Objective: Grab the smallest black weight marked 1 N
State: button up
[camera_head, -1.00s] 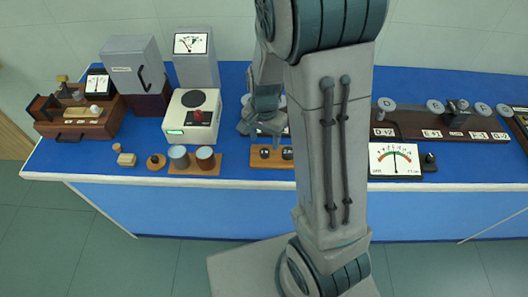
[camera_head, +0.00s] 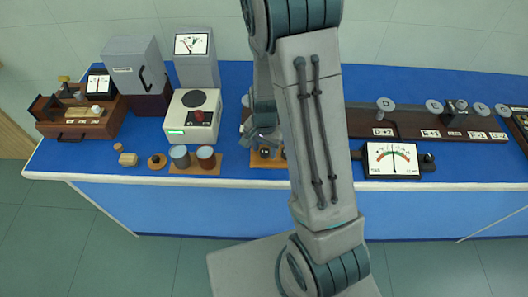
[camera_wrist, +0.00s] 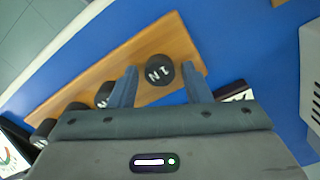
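In the wrist view, the black weight marked 1 N (camera_wrist: 159,76) stands at one end of a wooden board (camera_wrist: 172,37). My gripper (camera_wrist: 160,68) is open, with one finger on each side of this weight. I cannot tell whether the fingers touch it or how far they reach down. In the head view, my gripper (camera_head: 262,141) is over the left part of the board (camera_head: 257,164), and the weight beneath it is partly hidden.
Several other black weights (camera_wrist: 75,108) stand in a row on the same board, one close beside a finger. In the head view, a block with two cylinders (camera_head: 205,153) stands just left, a white balance (camera_head: 192,116) behind it, and a dial meter (camera_head: 392,158) to the right.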

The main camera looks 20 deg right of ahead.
jog(key=c, duration=0.7)
jog(key=shift+c, duration=0.2)
jog(key=shift+r, duration=0.15)
